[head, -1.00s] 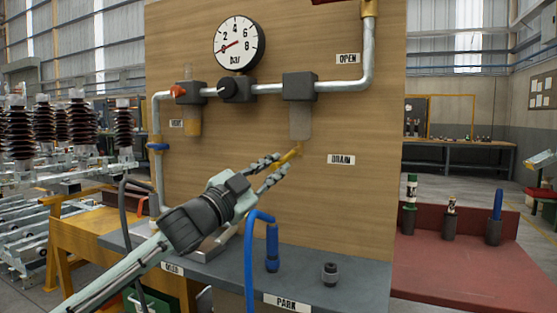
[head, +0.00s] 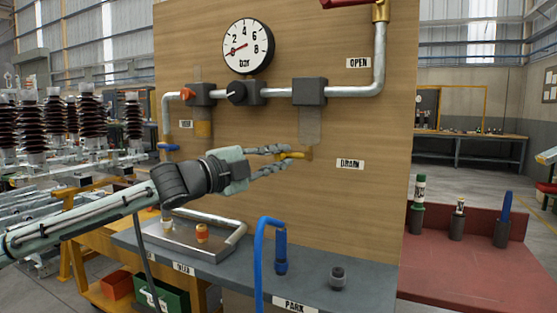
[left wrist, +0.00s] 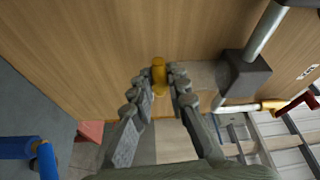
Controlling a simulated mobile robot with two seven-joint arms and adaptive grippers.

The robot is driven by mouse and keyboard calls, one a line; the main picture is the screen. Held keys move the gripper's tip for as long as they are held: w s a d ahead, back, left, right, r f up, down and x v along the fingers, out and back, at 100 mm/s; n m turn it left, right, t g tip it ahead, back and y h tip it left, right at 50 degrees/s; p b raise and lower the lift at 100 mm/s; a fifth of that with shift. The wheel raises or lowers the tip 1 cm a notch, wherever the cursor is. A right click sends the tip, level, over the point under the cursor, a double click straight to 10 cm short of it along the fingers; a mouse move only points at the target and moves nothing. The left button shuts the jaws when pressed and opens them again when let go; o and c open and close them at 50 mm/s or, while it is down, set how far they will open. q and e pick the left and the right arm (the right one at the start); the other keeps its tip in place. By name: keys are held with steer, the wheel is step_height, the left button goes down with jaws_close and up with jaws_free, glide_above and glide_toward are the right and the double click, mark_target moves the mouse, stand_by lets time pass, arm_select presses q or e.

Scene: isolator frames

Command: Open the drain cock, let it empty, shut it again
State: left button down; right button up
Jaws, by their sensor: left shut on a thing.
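The yellow drain cock (head: 307,153) sits under the clear bowl (head: 309,125) of the right-hand block, beside the DRAIN label (head: 349,164). Its lever lies about level, pointing left. My left gripper (head: 284,156) is shut on this lever, its arm reaching in from the left. In the left wrist view the yellow cock (left wrist: 158,72) shows at the tips of my fingers (left wrist: 160,85), which partly hide the lever. I cannot make out any liquid in the clear bowl. My right gripper is not in view.
A pressure gauge (head: 248,46) with its needle at the low end is above the pipe. A blue hose with connector (head: 281,250) and a dark fitting (head: 338,278) stand on the grey bench (head: 220,277) below. A metal tray (head: 190,243) lies left of them.

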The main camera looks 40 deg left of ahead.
arm_select(q)
steer(key=shift+a+r, duration=0.1)
steer(key=shift+r, duration=0.3)
steer(key=c, duration=1.5)
jaws_free()
steer(key=shift+f, duration=0.1)
steer(key=shift+s+f, duration=0.1)
steer(key=shift+f, duration=0.05)
steer(key=shift+s+f, duration=0.1)
steer(key=shift+s, duration=0.2)
steer(key=s, duration=0.3)
steer(key=s+a, duration=0.1)
steer(key=s, duration=0.7)
steer(key=shift+a+f, duration=0.25)
steer(key=shift+a, duration=0.1)
steer(key=shift+s, duration=0.1)
